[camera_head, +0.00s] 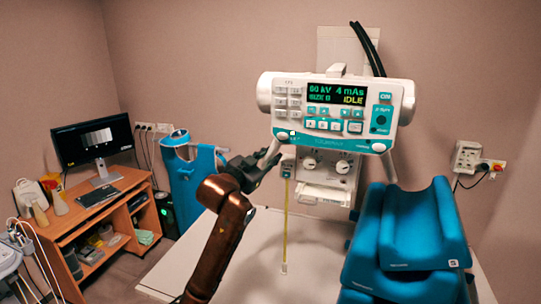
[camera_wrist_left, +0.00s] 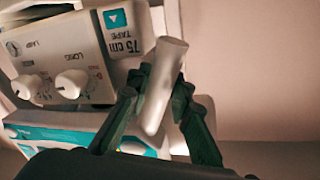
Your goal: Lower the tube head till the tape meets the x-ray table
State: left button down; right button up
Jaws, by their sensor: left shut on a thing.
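The tube head (camera_head: 335,105) is a white and teal unit with a lit panel reading IDLE, in the upper middle of the head view. My left gripper (camera_head: 262,164) is shut on its left handle (camera_head: 273,151). In the left wrist view the gripper (camera_wrist_left: 155,100) has a finger on each side of the pale round handle (camera_wrist_left: 165,62). A yellow tape (camera_head: 286,225) hangs straight down from the head, with a pale end piece (camera_head: 284,268). The end shows against the white x-ray table (camera_head: 240,275); I cannot tell whether it touches. My right gripper is out of view.
Blue cushions (camera_head: 415,235) stand on the table's right side. The table top around the tape is clear.

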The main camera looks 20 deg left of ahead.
pick_arm(q)
jog(key=c, duration=1.7)
grip_release()
jog(key=v, duration=1.2)
